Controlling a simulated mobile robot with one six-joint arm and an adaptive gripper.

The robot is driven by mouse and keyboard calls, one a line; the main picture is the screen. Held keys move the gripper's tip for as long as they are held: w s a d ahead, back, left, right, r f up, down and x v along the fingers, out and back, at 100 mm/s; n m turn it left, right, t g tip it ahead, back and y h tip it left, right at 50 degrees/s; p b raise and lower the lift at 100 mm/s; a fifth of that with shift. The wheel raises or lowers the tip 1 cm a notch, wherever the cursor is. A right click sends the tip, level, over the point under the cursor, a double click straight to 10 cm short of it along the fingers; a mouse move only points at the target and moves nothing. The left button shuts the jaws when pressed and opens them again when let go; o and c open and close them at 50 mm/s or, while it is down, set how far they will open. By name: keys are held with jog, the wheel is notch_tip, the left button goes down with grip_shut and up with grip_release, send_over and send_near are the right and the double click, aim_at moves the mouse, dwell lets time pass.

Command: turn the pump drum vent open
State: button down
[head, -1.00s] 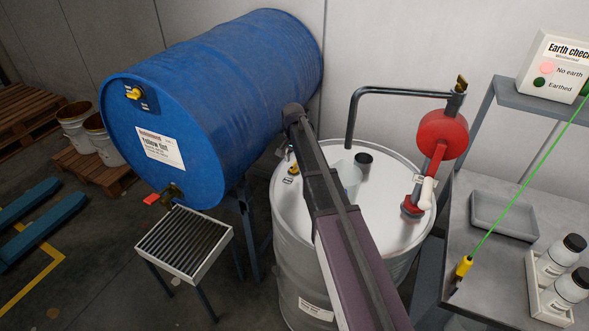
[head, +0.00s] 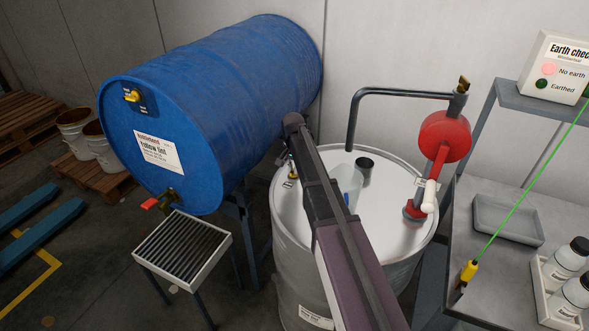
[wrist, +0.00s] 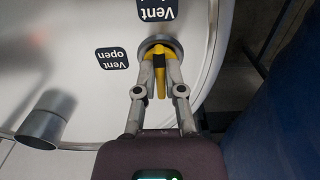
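The pump drum (head: 320,230) is the upright pale metal drum with the red pump. Its vent (wrist: 160,48) has a yellow handle on a round metal base near the lid's rim. In the wrist view the handle points toward my gripper, and the labels "Vent" (wrist: 156,10) and "Vent open" (wrist: 112,59) appear upside down. My gripper (wrist: 159,68) has its two fingers on either side of the handle, seemingly closed on it. In the head view my arm hides most of the gripper, and the vent shows only in part beside it.
A blue drum (head: 220,100) lies on a stand to the left, close to my arm. A red hand pump (head: 444,136) with a bent pipe stands on the lid's right side. A bench (head: 500,270) stands right.

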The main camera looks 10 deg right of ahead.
jog(key=shift+d, duration=0.25)
jog(key=shift+a, duration=0.15)
jog(key=shift+n, duration=0.4)
jog(key=shift+s+n, duration=0.1)
jog(key=shift+n, duration=0.8)
jog(key=n, duration=0.6)
jog(key=shift+d, duration=0.2)
jog(key=n, duration=0.4)
jog(key=shift+d+n, duration=0.1)
jog(key=shift+n, duration=0.3)
jog(key=n, duration=0.4)
jog(key=shift+n, duration=0.3)
